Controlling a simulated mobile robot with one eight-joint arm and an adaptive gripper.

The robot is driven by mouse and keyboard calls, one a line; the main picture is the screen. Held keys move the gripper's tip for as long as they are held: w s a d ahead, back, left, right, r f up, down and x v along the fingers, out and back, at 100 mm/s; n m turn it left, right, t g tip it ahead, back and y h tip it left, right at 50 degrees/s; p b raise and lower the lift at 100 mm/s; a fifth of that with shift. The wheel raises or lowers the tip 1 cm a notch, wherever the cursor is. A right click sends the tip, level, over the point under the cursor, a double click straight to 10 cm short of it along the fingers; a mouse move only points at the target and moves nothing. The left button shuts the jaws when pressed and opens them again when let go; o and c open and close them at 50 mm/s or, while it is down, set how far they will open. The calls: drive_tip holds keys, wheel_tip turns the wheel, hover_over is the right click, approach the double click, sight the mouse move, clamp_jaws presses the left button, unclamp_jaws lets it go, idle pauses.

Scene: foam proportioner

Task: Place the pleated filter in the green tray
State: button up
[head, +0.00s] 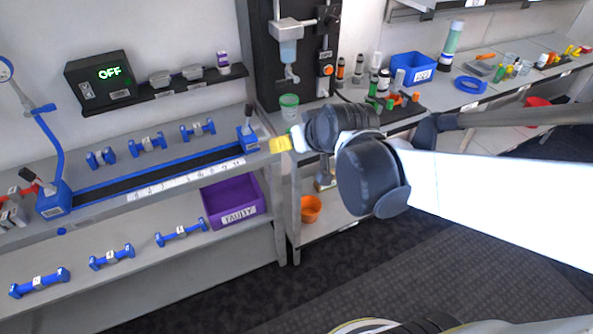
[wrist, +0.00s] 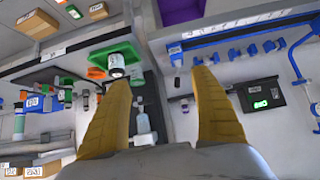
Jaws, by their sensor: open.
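My gripper (head: 281,144) has yellow fingers and is near the right end of the blue rail in the head view. In the wrist view its two fingers (wrist: 163,80) are wide apart with nothing between them. A green, square-edged thing (wrist: 97,57) that may be the green tray lies beyond the left finger. A white cylinder with a dark end (wrist: 117,62) shows over it; I cannot tell whether it is the pleated filter. No clearly pleated thing can be made out in the head view, where my arm hides part of the right bench.
A green-rimmed cup (head: 289,106) stands under the wall dispenser (head: 288,52). A blue bin (head: 414,68), bottles and green and orange clamps crowd the right bench. A purple bin (head: 233,212) marked FAULTY sits below the rail. The dark floor (head: 330,270) in front is clear.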

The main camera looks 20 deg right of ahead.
drive_tip(key=s+a+g, duration=0.2)
drive_tip(key=s+a, duration=0.2)
drive_tip(key=s, duration=1.1)
drive_tip(key=shift+r, duration=0.1)
